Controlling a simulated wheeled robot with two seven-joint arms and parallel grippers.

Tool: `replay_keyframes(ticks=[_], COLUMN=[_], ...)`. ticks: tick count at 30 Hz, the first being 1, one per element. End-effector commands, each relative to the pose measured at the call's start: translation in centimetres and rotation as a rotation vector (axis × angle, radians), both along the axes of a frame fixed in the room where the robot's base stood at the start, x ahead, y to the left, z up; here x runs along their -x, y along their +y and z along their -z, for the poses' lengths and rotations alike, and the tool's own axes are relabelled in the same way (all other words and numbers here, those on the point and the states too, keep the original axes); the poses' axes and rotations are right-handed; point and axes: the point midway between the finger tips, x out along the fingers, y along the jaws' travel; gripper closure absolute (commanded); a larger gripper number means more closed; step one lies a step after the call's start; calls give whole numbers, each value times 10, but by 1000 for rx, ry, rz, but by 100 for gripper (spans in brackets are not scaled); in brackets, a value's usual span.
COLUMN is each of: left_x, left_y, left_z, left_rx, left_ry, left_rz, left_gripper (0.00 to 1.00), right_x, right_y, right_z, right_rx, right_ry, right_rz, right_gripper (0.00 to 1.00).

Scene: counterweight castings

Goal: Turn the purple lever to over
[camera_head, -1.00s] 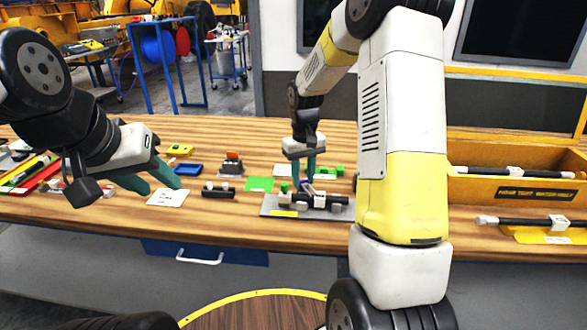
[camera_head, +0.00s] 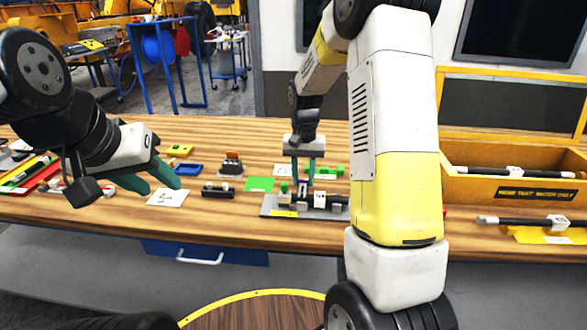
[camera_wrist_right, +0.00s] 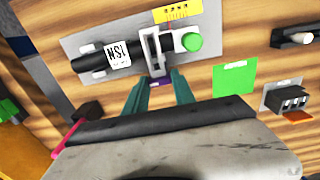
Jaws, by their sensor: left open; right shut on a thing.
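The purple lever (camera_wrist_right: 159,83) shows between the teal fingertips of my right gripper (camera_wrist_right: 158,92) in the right wrist view. The gripper is shut on it, and the fingers hide part of it. The lever sits at a pale slotted bracket on a grey plate (camera_wrist_right: 97,45), beside a green knob (camera_wrist_right: 191,41) and a black cylinder with a white lettered label. In the head view my right gripper (camera_head: 303,184) comes down onto this plate (camera_head: 268,208). My left gripper (camera_head: 158,184) is open and empty above a white card (camera_head: 166,199).
A green square (camera_head: 259,184) and a black part (camera_head: 218,191) lie left of the plate. A blue tray (camera_head: 188,169) lies farther back. Bare table lies in front of the black part.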

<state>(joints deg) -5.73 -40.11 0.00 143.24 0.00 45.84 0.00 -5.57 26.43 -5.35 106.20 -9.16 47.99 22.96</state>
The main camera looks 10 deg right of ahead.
Motion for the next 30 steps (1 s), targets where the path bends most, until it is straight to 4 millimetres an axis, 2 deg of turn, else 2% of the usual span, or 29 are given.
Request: replay_keyframes(ticks=[9, 10, 13, 23, 26, 30], left_x=[0, 0, 0, 0, 0, 0], left_y=[0, 0, 0, 0, 0, 0], left_z=[0, 0, 0, 0, 0, 0], left_rx=[0, 0, 0, 0, 0, 0], left_ry=[0, 0, 0, 0, 0, 0], left_rz=[0, 0, 0, 0, 0, 0], left_gripper=[59, 59, 59, 59, 59, 59], right_x=[-1, -1, -1, -1, -1, -2], right_y=[0, 0, 0, 0, 0, 0], right_z=[-1, -1, -1, -2, -11, -35], right_rx=[0, 0, 0, 0, 0, 0], right_ry=[-4, -4, -3, -2, -3, -6], right_rz=[1, 1, 1, 0, 0, 0], right_gripper=[100, 65, 47, 47, 47, 47])
